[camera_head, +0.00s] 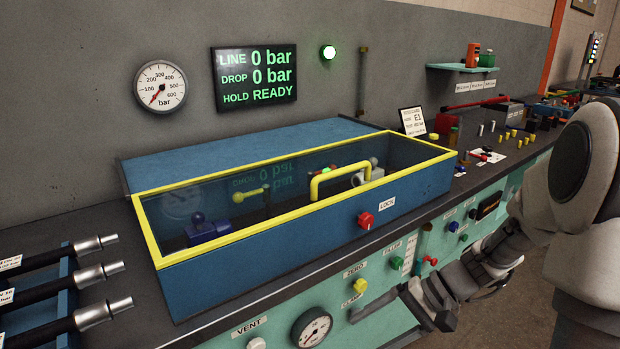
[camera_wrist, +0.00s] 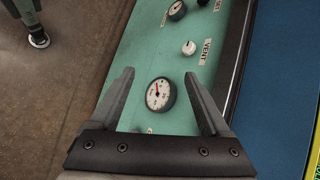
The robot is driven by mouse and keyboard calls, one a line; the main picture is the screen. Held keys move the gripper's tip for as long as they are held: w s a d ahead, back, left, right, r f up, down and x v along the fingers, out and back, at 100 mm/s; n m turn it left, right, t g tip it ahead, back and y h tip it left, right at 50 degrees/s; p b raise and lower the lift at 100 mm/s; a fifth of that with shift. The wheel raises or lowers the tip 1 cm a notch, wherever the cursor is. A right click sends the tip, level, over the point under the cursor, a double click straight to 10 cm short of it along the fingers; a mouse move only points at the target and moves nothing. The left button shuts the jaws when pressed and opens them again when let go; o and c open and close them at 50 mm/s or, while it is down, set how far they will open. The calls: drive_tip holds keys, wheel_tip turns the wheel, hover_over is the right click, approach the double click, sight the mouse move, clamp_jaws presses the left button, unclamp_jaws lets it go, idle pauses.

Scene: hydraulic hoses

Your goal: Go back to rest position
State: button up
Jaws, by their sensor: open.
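My gripper (camera_wrist: 160,74) is open and empty in the wrist view, its two fingers apart in front of the teal panel (camera_wrist: 118,65). A round white gauge (camera_wrist: 160,94) shows between the fingers, and nothing is held. In the camera_head view my arm reaches in from the right, and my gripper (camera_head: 430,303) is low in front of the teal panel, below the blue test box (camera_head: 290,247). Its fingertips are hard to make out there. Whether it touches the panel I cannot tell.
The box's yellow-framed clear lid (camera_head: 225,180) is down, with a red LOCK knob (camera_head: 365,220) on its front. Hoses with metal ends (camera_head: 100,272) lie at left. The display (camera_head: 255,75) reads 0 bar and READY; a green lamp (camera_head: 328,52) glows. Open floor (camera_wrist: 60,90) shows beside the panel.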

drive_tip(key=s+d+r+n+t+h, duration=0.2)
drive_tip(key=s+r+n+t+h, duration=0.3)
drive_tip(key=s+r+h, duration=0.65)
wheel_tip(320, 180, up, 21)
drive_tip(key=s+y+p, duration=0.1)
drive_tip(key=y+p, duration=0.1)
drive_tip(key=p, duration=1.5)
drive_tip(key=shift+s+t+p, duration=0.3)
